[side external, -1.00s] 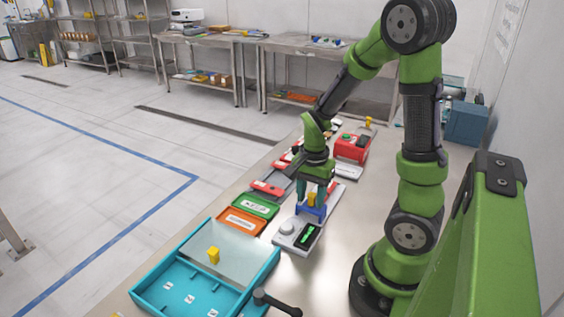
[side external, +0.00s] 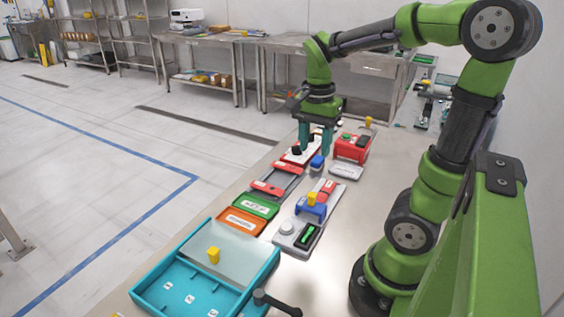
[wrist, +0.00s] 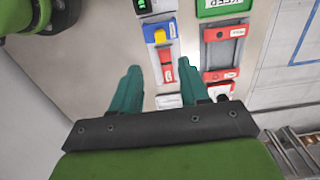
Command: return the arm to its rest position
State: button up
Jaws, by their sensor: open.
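My gripper (side external: 316,144) is at the end of my green arm, above the far end of the bench in the side view. Its two teal fingers point down and are apart, with nothing between them that I can see held. In the wrist view the open gripper (wrist: 156,88) shows from behind, with the bench and its devices beyond the fingertips. A blue holder with a yellow top (side external: 311,204) stands on the grey-white device nearer the camera, clear of my gripper. A small blue piece (side external: 317,164) stands on the bench near my fingers.
A red box (side external: 352,147) is just right of my gripper. Red-and-grey trays (side external: 280,181), a green tray (side external: 256,206), an orange tray (side external: 241,222) and a teal box (side external: 176,298) line the bench's left side. Bare bench (side external: 345,230) lies in front of my base.

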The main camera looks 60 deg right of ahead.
jog(key=shift+r, duration=0.95)
jog(key=a+r+n+t+y, duration=0.1)
jog(key=a+n+t, duration=0.6)
jog(key=a+n, duration=0.7)
jog(key=shift+s+a+r+y, duration=0.35)
jog(key=shift+a+y, duration=0.15)
jog(key=shift+a, duration=0.45)
